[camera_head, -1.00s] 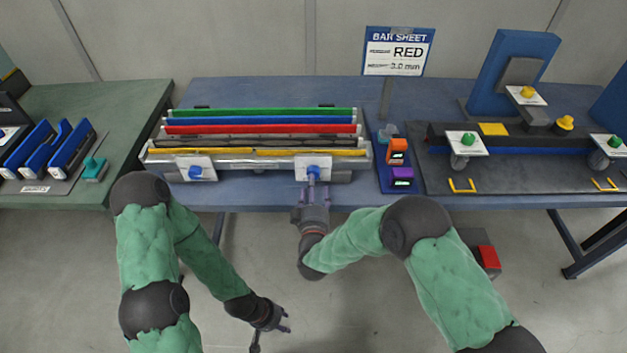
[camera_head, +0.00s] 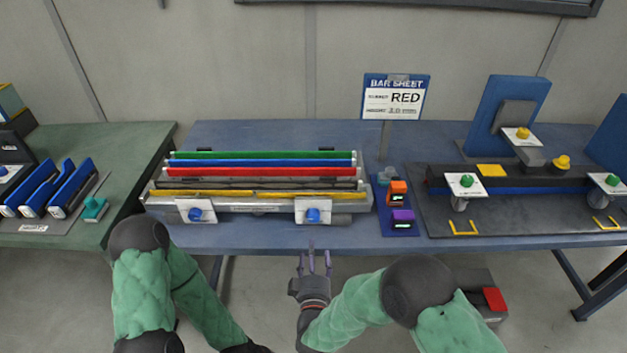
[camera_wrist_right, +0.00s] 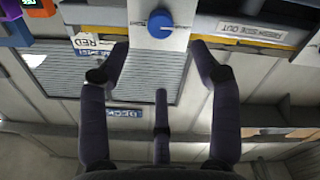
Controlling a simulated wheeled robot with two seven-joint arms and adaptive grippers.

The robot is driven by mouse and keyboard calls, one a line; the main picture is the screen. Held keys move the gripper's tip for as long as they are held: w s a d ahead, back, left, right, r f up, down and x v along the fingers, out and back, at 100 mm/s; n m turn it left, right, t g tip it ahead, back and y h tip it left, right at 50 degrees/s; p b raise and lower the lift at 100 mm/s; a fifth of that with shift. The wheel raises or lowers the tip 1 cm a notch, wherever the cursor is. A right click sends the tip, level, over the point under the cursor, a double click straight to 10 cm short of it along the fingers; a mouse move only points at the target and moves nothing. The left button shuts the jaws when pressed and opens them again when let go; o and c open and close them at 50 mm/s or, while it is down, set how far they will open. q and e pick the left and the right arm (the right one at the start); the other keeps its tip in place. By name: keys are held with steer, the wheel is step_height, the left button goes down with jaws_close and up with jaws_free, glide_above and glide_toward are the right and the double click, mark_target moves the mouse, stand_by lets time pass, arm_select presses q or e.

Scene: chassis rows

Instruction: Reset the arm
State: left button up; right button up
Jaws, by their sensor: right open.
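My right gripper (camera_head: 318,262) is in front of the blue table's front edge, below the right blue knob (camera_head: 312,215) on its white plate. Its fingers are apart and empty in the right wrist view (camera_wrist_right: 157,75), with the blue knob (camera_wrist_right: 160,24) beyond the fingertips and not touched. My left arm comes in at the lower left. Its gripper is cut off by the bottom edge of the head view, so its fingers are hidden.
The bar rack (camera_head: 255,208) with green, blue, red and yellow bars lies on the blue table (camera_head: 240,238). Orange (camera_head: 397,192) and purple (camera_head: 402,218) devices stand right of it. A dark fixture (camera_head: 540,215) is farther right. A green table (camera_head: 130,150) stands left. A sign (camera_head: 395,98) reads RED.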

steer(key=s+d+f+m+g+y, duration=0.1)
steer(key=d+f+m+g, duration=0.2)
steer(key=f, duration=0.5)
steer(key=s+d+f+m+g+y, duration=0.1)
steer(key=s+d+f+g, duration=0.1)
steer(key=f+g, duration=0.45)
steer(key=s+d+f+m+g, duration=0.1)
steer(key=s+f+m+g, duration=0.1)
steer(key=s, duration=0.4)
steer(key=s+d+f+m+g+y, duration=0.1)
steer(key=s+d+f+m+g, duration=0.1)
steer(key=s+f, duration=0.3)
steer(key=s+d+f+m+g+y+p, duration=0.1)
steer(key=s+f+g, duration=0.3)
steer(key=s, duration=0.4)
steer(key=shift+d+m, duration=0.3)
steer(key=shift+m, duration=0.1)
steer(key=shift+w, duration=0.1)
